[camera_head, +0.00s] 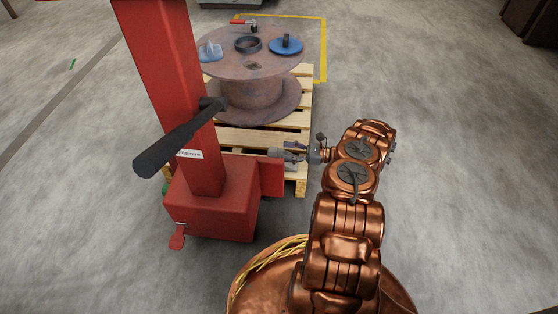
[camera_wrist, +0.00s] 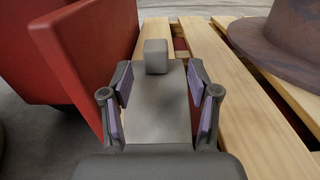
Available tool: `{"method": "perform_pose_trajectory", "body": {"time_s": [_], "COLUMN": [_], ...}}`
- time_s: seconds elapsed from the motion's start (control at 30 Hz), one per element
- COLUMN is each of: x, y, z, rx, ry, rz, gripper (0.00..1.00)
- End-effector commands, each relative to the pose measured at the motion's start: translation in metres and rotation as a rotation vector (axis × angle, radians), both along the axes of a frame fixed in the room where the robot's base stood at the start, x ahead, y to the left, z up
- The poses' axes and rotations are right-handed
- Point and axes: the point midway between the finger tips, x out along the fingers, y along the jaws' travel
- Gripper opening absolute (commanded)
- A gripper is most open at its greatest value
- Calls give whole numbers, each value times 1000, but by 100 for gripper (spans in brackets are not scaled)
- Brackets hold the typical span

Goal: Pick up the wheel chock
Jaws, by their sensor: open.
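A pale blue, wedge-like object (camera_head: 210,52) lies on the left of the reel's top in the head view. It looks most like the wheel chock, but it is too small to be sure. My gripper (camera_head: 280,154) is low beside the red column machine, over the pallet's near end, well apart from that object. In the wrist view my gripper (camera_wrist: 160,80) is open, with its purple-padded fingers apart. A small grey block (camera_wrist: 155,56) shows between and beyond the fingers; I cannot tell whether it belongs to the gripper.
The rusty reel (camera_head: 253,90) stands on a wooden pallet (camera_head: 236,139). On its top are a black ring (camera_head: 248,45), a blue disc (camera_head: 276,46) with a dark knob and a red-handled tool (camera_head: 243,22). The red machine (camera_head: 212,200) stands close left of my gripper. Floor at right is clear.

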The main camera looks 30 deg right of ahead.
Motion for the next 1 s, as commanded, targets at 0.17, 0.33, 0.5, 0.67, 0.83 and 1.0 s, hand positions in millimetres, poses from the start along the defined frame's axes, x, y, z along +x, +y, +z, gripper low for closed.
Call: {"method": "perform_pose_trajectory", "body": {"time_s": [0.17,0.33,0.5,0.67,0.83,1.0], "x": [8,21,24,24,24,24], "y": [16,32,35,35,35,35], "z": [-3,-2,0,0,0,0], "rx": [1,3,2,2,1,1], "ry": [3,2,2,2,3,3], "rz": [1,3,1,1,1,1], "gripper": [60,60,60,55,38,20]}}
